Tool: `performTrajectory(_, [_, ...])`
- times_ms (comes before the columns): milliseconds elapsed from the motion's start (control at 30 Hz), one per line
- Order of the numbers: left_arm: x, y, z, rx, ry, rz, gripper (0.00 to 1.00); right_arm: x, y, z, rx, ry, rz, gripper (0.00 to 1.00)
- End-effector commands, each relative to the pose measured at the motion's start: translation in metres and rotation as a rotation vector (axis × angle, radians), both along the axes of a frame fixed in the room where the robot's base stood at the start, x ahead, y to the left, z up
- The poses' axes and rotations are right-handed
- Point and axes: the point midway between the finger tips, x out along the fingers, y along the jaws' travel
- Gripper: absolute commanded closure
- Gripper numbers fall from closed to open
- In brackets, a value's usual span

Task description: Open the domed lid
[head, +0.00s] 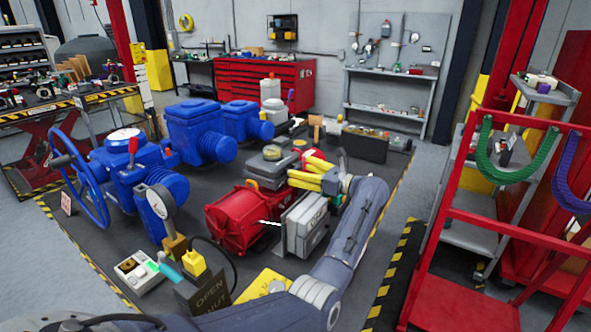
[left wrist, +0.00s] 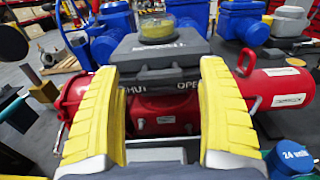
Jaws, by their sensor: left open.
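A small domed lid with a yellowish tint (left wrist: 157,29) sits on top of a grey housing (left wrist: 160,55) in the left wrist view. It also appears as a small round dome (head: 272,152) in the head view, and looks closed. The housing has a dark label reading SHUT and OPEN and sits on a red actuator (left wrist: 165,115). My left gripper (left wrist: 158,72) has two yellow ribbed fingers, spread wide with nothing between them. In the head view the left gripper (head: 313,174) is just right of the grey housing. I cannot tell whether it touches. My right gripper is not in view.
Blue valve actuators (head: 195,130) and a blue handwheel (head: 82,175) stand at left. A grey box (head: 305,225) is beside the red actuator, close below my left gripper. A red-railed frame (head: 500,230) stands at right. A dark block (head: 362,146) lies beyond the gripper.

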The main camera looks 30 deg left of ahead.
Motion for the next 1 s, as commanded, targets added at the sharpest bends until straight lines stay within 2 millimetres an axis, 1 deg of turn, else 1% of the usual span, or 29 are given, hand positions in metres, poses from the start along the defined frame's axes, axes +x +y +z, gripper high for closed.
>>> performTrajectory(33, [0.0,0.006,0.0,0.002,0.0,0.002,0.24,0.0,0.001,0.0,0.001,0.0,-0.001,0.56])
performTrajectory(100, [0.0,0.012,0.0,0.001,-0.001,0.001,0.24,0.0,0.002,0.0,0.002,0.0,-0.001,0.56])
performTrajectory(233, [0.0,0.019,0.0,0.0,-0.001,0.001,0.24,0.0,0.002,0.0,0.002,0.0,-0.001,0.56])
performTrajectory(400, [0.0,0.023,0.0,0.0,0.0,0.0,0.24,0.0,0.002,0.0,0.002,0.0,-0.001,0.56])
performTrajectory(667, [0.0,0.023,0.0,0.0,0.0,0.0,0.23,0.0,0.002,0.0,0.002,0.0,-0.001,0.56])
performTrajectory(1000, [0.0,0.023,0.0,0.0,0.0,0.0,0.62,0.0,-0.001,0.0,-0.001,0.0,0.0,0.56])
